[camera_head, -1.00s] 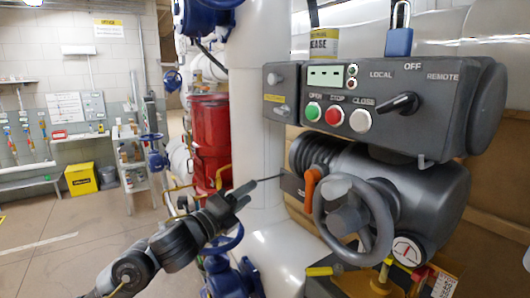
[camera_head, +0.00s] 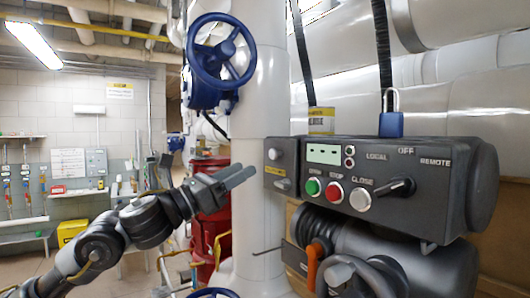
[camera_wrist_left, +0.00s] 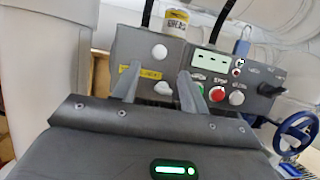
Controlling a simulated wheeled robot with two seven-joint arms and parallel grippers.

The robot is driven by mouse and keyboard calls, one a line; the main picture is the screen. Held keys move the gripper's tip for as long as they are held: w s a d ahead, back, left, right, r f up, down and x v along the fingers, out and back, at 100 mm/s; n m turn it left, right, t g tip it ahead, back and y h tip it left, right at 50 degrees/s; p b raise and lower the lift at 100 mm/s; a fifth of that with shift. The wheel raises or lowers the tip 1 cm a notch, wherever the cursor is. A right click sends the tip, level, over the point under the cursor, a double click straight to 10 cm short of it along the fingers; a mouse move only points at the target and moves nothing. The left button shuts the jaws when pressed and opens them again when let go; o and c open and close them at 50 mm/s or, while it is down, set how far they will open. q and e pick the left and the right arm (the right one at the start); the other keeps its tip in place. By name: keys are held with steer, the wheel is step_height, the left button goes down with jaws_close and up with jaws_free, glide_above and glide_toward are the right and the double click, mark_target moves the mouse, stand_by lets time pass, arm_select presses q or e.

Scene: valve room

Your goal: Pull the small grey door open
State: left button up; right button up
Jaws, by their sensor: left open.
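The small grey door (camera_head: 281,166) appears to be the front of the small box at the left end of the grey control unit. It looks shut. It has a round pale knob (camera_head: 273,154) above and a small grey handle (camera_head: 283,184) below, beside a yellow label. My left gripper (camera_head: 250,177) is open and empty, just left of the door in the head view. In the left wrist view its fingers (camera_wrist_left: 158,88) stand either side of the door's lower handle (camera_wrist_left: 163,88). Whether they touch the door cannot be told. My right gripper is not in view.
The control panel (camera_head: 385,222) with green, red and white buttons and a black switch adjoins the door's right. A blue padlock (camera_head: 391,120) stands on top. A white pipe (camera_head: 258,110) rises behind my gripper, and a blue handwheel (camera_head: 222,50) is above.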

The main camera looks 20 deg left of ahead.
mark_target(271, 154)
arm_select(q)
steer(key=p+x, duration=0.3)
steer(key=x, duration=0.3)
steer(key=shift+w+d+r, duration=0.25)
steer(key=shift+w+d, duration=0.3)
steer(key=shift+w, duration=0.1)
steer(key=shift+c, duration=0.2)
jaws_close()
